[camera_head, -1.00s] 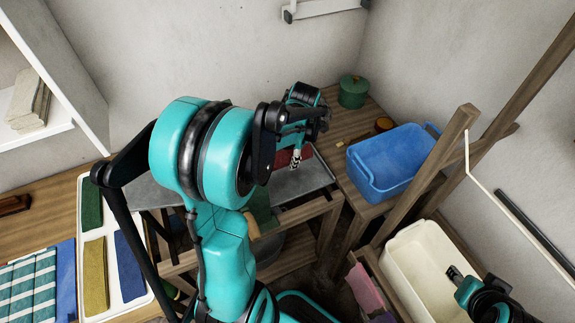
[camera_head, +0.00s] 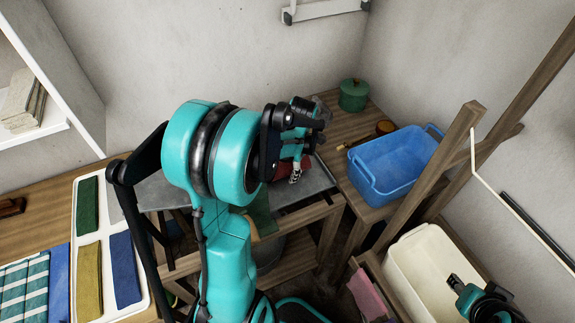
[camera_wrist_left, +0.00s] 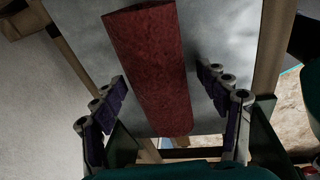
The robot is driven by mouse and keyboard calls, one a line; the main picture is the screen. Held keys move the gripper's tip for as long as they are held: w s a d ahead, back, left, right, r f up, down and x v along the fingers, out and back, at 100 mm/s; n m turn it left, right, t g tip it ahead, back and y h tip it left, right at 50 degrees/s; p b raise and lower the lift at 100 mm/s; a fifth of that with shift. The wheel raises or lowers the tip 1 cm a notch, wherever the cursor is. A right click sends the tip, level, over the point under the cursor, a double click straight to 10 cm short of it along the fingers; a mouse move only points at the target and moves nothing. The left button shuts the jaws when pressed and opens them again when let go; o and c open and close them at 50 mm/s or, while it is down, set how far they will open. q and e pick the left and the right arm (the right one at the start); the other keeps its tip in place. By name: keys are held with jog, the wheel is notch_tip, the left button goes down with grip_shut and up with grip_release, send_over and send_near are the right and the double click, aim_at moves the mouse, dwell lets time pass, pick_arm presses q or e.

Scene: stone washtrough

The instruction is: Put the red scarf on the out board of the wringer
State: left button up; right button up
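The red scarf (camera_wrist_left: 150,65), a long folded roll, lies on a grey board (camera_head: 318,178) in the left wrist view. In the head view a bit of the scarf (camera_head: 283,171) shows behind my left fingers. My left gripper (camera_head: 295,172) is over it. In the left wrist view its fingers (camera_wrist_left: 160,95) stand open on either side of the scarf, with a gap at each side. My arm hides much of the wringer, and I cannot tell which board this is. My right gripper (camera_head: 456,284) is at the lower right, by the cream tub; its fingers are unclear.
A blue basin (camera_head: 392,165) and a green lidded pot (camera_head: 353,95) stand on the wooden bench to the right. The cream tub (camera_head: 425,262) is below, beside a wooden post (camera_head: 432,170). A white tray (camera_head: 104,237) with green, yellow and blue cloths lies at left.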

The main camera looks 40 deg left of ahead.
pick_arm(q)
jog(key=shift+r, duration=0.25)
notch_tip(320, 180, up, 11)
jog(key=d+p, duration=0.2)
jog(key=p, duration=0.3)
jog(key=s+d+r+m+t+h, duration=0.1)
jog(key=s+d+r+m+t, duration=0.1)
jog(key=d+m, duration=0.6)
jog(key=s+d+r+m+t+h, duration=0.1)
jog(key=s+d+m+t, duration=0.4)
jog(key=m, duration=1.6)
jog(key=s+d+r, duration=0.1)
jog(key=s+d, duration=0.1)
jog(key=d, duration=0.2)
jog(key=shift+s+m, duration=0.3)
jog(key=shift+m, duration=0.1)
